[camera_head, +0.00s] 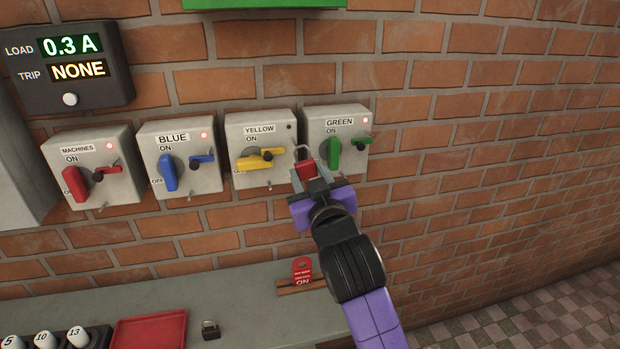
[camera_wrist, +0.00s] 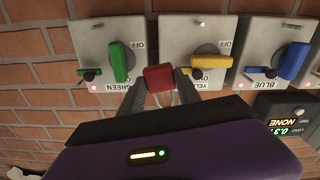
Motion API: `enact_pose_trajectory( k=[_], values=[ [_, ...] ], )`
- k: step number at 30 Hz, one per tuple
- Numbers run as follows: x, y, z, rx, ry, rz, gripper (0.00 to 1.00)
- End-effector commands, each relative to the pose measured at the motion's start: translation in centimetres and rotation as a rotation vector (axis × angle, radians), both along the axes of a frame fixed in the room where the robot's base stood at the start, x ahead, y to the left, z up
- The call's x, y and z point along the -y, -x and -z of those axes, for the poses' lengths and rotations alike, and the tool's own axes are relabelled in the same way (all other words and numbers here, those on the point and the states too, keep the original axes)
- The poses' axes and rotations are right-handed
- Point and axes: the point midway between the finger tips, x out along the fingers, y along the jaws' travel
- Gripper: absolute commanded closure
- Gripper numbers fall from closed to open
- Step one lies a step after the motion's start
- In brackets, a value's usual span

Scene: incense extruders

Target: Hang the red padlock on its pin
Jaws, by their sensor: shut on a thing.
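My gripper (camera_head: 311,180) is shut on the red padlock (camera_head: 304,170), held in front of the wall between the yellow switch box (camera_head: 280,120) and the green switch box (camera_head: 345,113). The padlock's metal shackle (camera_head: 301,152) points up and looks empty. Whether the padlock touches a box is unclear. The yellow handle (camera_head: 255,162) lies across and its lamp is dark. I cannot tell which small fitting is the padlock's pin.
The blue (camera_head: 185,130) and machines (camera_head: 88,148) boxes continue left with lit red lamps. The green box's lamp is lit too. Bare brick lies right.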

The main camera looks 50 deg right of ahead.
Motion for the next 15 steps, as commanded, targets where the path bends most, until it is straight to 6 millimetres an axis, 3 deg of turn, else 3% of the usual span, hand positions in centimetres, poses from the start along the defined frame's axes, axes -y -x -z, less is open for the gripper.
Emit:
enact_pose_trajectory(
  k=[15],
  values=[
    [1.6,-2.3,0.3,0.0,0.0,0.0,1.0]
  ],
)
